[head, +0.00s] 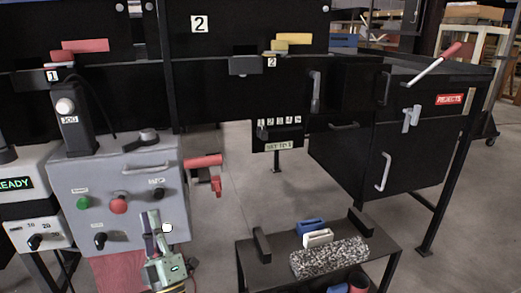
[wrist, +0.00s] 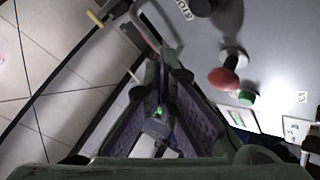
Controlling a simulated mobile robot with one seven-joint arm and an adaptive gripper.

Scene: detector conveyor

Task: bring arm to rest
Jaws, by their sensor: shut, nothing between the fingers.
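My gripper (head: 152,214) is in the lower left of the head view, pointing up in front of the grey control box (head: 122,176). Its fingers are together with nothing between them. In the wrist view the fingertips (wrist: 160,62) meet near a metal handle bar (wrist: 146,32) on the box; I cannot tell whether they touch it. The red button (head: 118,205) and green button (head: 83,202) are left of my gripper in the head view. The red button (wrist: 222,79) is right of the fingers in the wrist view. My gripper hides part of the box's lower right.
A dark cart (head: 257,267) with a speckled block (head: 329,257) and small blue and white items stands to the right. A red handle (head: 204,161) sticks out beside the box. Black conveyor cabinets (head: 225,100) run behind. Open floor (head: 236,205) lies between the box and the cart.

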